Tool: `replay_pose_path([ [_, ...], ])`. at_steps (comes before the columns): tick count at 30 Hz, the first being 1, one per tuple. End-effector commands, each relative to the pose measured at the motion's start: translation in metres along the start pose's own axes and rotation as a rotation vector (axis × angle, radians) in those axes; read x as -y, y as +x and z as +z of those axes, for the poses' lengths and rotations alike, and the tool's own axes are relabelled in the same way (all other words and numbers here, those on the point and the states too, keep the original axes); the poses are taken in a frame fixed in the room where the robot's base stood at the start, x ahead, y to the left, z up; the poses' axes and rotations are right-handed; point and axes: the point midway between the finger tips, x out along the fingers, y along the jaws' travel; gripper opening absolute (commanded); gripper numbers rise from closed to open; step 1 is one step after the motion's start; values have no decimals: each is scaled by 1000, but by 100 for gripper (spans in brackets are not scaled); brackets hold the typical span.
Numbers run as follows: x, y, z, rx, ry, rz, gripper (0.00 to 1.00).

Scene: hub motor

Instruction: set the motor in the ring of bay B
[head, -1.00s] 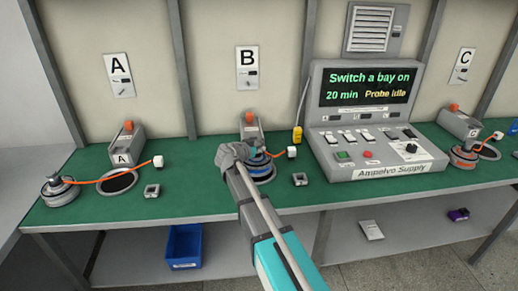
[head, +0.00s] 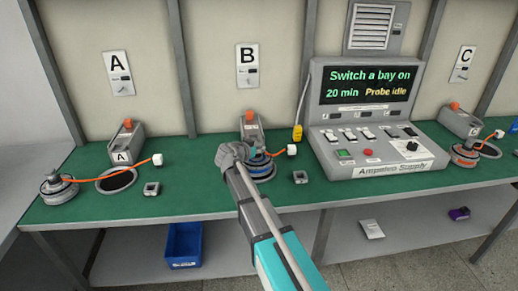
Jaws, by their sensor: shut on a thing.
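The motor (head: 260,168), a round body with a blue band and an orange cable, is at bay B, below the B sign (head: 248,57). My gripper (head: 240,154) is shut on it from above and hides much of its left side and top. The motor appears upright, at or just over the ring (head: 263,179) of bay B, whose dark rim shows below it. I cannot tell whether it rests fully in the ring. The orange cable ends in a white plug (head: 292,150) at the right.
The power supply (head: 372,120) stands to the right; its screen reads "Switch a bay on". Bay A's ring (head: 117,180) is empty, with another motor (head: 58,188) left of it. Bay C's motor (head: 464,155) is at the right. A small grey block (head: 300,177) lies near bay B.

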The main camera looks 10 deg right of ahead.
Motion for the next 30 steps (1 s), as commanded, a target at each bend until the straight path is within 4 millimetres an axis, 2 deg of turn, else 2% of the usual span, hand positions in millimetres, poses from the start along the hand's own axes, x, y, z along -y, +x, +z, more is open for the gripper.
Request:
replay_pose_path([
  [30,0,3,7,-3,-2,0,0],
])
